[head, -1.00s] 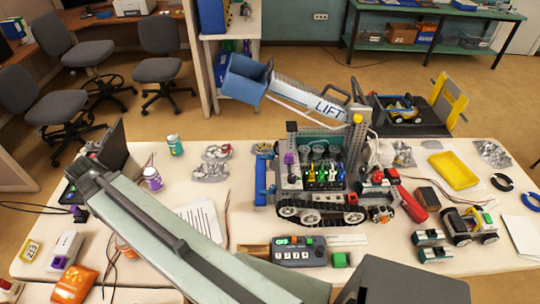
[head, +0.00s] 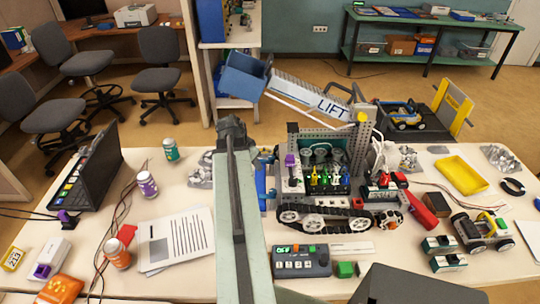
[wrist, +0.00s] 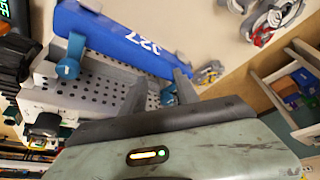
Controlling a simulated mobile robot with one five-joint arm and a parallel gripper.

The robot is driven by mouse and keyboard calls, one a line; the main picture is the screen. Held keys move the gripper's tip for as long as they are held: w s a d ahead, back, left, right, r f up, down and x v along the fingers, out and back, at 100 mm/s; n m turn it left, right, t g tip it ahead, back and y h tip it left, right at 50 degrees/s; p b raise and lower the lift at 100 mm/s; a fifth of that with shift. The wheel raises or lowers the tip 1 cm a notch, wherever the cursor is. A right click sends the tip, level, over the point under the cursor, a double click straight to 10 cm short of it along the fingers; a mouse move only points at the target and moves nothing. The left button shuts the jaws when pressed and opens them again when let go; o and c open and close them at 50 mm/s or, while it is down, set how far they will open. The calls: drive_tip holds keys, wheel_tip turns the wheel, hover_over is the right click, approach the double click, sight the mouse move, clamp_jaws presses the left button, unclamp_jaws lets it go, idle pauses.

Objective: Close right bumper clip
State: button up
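The tracked robot (head: 330,215) stands on the table, with its blue bumper (head: 262,183) on its left side, partly behind my arm. In the wrist view the bumper, marked 327 (wrist: 120,38), lies along a grey perforated plate (wrist: 95,88). One blue clip (wrist: 69,62) stands near the plate's left part. A second blue clip (wrist: 168,93) shows at the plate's right end, between the fingers of my gripper (wrist: 160,84). The fingers are apart. I cannot tell whether they touch the clip, or whether it is closed. The head view does not show my fingertips clearly.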

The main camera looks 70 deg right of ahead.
sight(270, 157)
drive_tip(key=s+d, duration=0.1)
drive_tip(key=d, duration=0.1)
drive_tip(key=s+d, duration=0.1)
drive_tip(key=d, duration=0.2)
drive_tip(key=s+d, duration=0.1)
drive_tip(key=d, duration=0.2)
drive_tip(key=shift+d, duration=0.15)
wheel_tip(270, 157, down, 2)
drive_tip(key=shift+b, duration=1)
drive_tip(key=shift+s+d+f+b, duration=0.15)
drive_tip(key=shift+d+f+b, duration=0.1)
drive_tip(key=shift+f+b, duration=0.2)
drive_tip(key=shift+r, duration=0.1)
clamp_jaws()
